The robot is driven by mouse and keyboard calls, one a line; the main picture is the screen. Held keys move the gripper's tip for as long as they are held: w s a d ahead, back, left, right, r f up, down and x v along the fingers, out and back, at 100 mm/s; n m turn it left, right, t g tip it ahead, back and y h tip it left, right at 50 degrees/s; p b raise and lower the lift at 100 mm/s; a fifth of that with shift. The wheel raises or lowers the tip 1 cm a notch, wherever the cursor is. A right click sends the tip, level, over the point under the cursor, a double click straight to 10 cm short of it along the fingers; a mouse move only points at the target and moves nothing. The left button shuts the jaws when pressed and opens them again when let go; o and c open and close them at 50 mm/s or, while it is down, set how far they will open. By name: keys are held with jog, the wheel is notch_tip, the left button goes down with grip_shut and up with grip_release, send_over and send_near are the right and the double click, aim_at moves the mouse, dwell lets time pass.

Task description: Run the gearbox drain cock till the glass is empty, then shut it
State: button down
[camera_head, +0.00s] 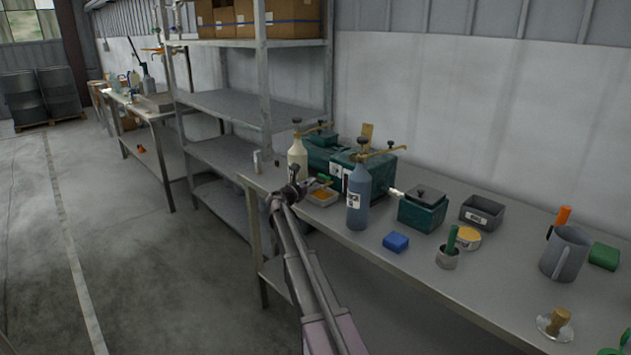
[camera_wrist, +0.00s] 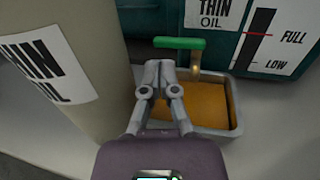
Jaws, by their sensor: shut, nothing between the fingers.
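The green gearbox (camera_head: 376,172) stands on the bench; its front fills the top of the wrist view. The drain cock's green lever (camera_wrist: 180,43) lies crosswise in that view, above a small brass outlet (camera_wrist: 195,72). I cannot tell whether oil runs from it. A metal tray (camera_wrist: 237,128) below holds amber oil (camera_wrist: 205,103). The sight glass (camera_wrist: 258,35) has FULL and LOW marks and looks dark; its level is unclear. My gripper (camera_wrist: 158,68) is shut and empty, its tips just in front of and below the lever; contact is unclear.
A cream THIN OIL bottle (camera_wrist: 80,75) stands close left of my gripper. A blue bottle (camera_head: 358,198) stands right of the tray. A blue block (camera_head: 396,242), a small green box (camera_head: 422,210) and a grey jug (camera_head: 565,253) are further right. Steel shelving (camera_head: 225,103) is behind left.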

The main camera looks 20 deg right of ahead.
jog(key=w+a+v, duration=0.1)
jog(key=v, duration=0.9)
jog(key=shift+w, duration=0.3)
jog(key=shift+a, duration=0.1)
jog(key=c, duration=0.7)
grip_release()
jog(key=shift+s, duration=0.2)
jog(key=s+a+f+m+g+y, duration=0.25)
jog(key=s+f+m, duration=0.4)
jog(key=s, duration=0.35)
jog(key=s+a+f+m+g+y, duration=0.2)
jog(key=s+f+m+g+y, duration=0.15)
jog(key=s+f+m, duration=0.45)
jog(key=s+a+f+m+g+y, duration=0.1)
jog(key=s+a+m+y, duration=0.2)
jog(key=s+a, duration=0.2)
jog(key=s+a+f+m+g+y, duration=0.1)
jog(key=s+a+m+y, duration=0.2)
jog(key=s, duration=0.6)
jog(key=s+a+f+m+g+y, duration=0.1)
jog(key=s+a+f+m+y, duration=0.1)
jog(key=s+a, duration=0.4)
jog(key=shift+s+a+m+y, duration=0.3)
jog(key=shift+s+m+y, duration=0.15)
jog(key=shift+m+y, duration=0.35)
